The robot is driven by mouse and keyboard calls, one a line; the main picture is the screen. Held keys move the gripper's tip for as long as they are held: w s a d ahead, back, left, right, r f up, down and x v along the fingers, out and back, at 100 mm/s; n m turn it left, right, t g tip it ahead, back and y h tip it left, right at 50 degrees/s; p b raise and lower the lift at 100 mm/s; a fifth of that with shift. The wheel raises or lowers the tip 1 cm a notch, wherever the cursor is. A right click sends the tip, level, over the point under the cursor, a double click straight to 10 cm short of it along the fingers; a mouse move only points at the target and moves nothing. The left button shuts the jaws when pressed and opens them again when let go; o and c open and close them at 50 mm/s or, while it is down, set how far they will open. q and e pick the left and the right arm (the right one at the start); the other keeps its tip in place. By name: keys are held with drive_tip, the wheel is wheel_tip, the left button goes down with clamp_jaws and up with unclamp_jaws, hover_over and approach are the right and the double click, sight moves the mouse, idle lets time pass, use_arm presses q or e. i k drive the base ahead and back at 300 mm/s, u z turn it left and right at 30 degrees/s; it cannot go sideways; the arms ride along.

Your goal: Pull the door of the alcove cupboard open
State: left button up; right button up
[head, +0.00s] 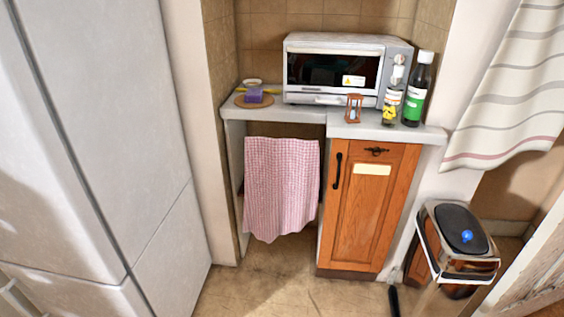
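The alcove cupboard's wooden door (369,213) is orange-brown and looks shut. It stands under the right part of a grey counter. A black vertical handle (337,171) sits near the door's upper left edge. A small dark ornate fitting (377,151) is at its top, with a pale blank label (372,169) below. Neither of my grippers shows in the head view, so whether they are open or shut is hidden.
A microwave oven (308,99), bottles (414,95) and a small hourglass (353,110) stand on the counter (290,128). A checked cloth (281,185) hangs left of the cupboard. A metal bin (464,240) stands at right, a tall fridge (85,150) at left. The floor (290,290) in front is clear.

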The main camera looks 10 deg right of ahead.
sight(369, 183)
drive_tip(key=u, duration=0.15)
drive_tip(key=i, duration=1.15)
drive_tip(key=z, duration=0.4)
